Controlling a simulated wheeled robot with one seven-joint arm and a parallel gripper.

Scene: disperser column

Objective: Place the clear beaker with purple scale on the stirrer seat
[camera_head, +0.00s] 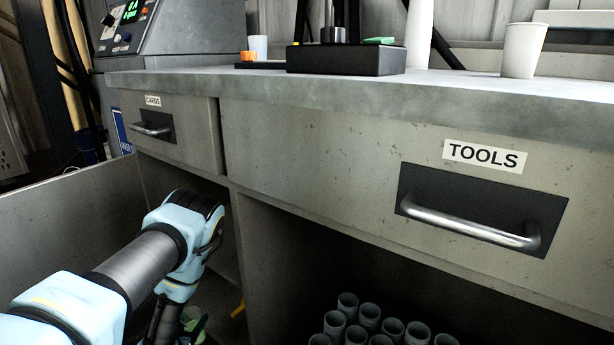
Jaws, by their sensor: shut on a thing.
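My arm reaches into the open space under the counter at the lower left. My gripper (172,328) points down there, dark and partly cut off by the bottom edge. It is shut on a pale greenish thing (190,317), of which only a small part shows. I cannot make out a purple scale on it, so I cannot tell if it is the clear beaker. A black base block (345,61) with an upright metal rod (334,20) stands on the counter. I cannot tell which part is the stirrer seat; the rod's top is out of view.
The grey counter (450,88) has a white cup (524,50) at right and another (258,46) at left, near a control box (165,35). The TOOLS drawer (330,140) and CARDS drawer (185,123) are shut. Several grey tubes (368,318) stand below.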

